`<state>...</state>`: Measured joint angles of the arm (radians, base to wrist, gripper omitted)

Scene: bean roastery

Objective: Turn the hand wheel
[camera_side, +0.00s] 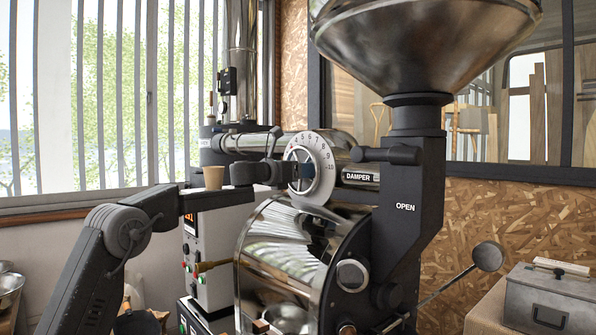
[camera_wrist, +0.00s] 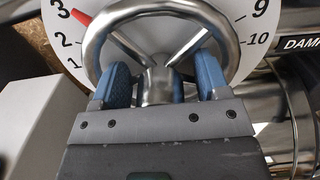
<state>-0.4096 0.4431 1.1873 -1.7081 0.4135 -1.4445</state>
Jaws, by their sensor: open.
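The hand wheel (camera_wrist: 158,84) is a silver ring with spokes and a central hub, in front of a white numbered dial (camera_wrist: 58,32). A red pointer (camera_wrist: 81,16) sits near the 3. In the wrist view my gripper (camera_wrist: 163,74) is open, with one blue-padded finger on each side of the lower silver spoke or hub. Gaps show beside the metal, though contact is hard to judge.
A pipe labelled DAMPER (camera_side: 359,178) runs right of the dial. The shiny roaster drum (camera_side: 285,250) lies below and the hopper (camera_side: 425,45) above right. A paper cup (camera_side: 213,178) stands on the control box (camera_side: 212,245) beside my arm. A metal case (camera_side: 550,297) is at lower right.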

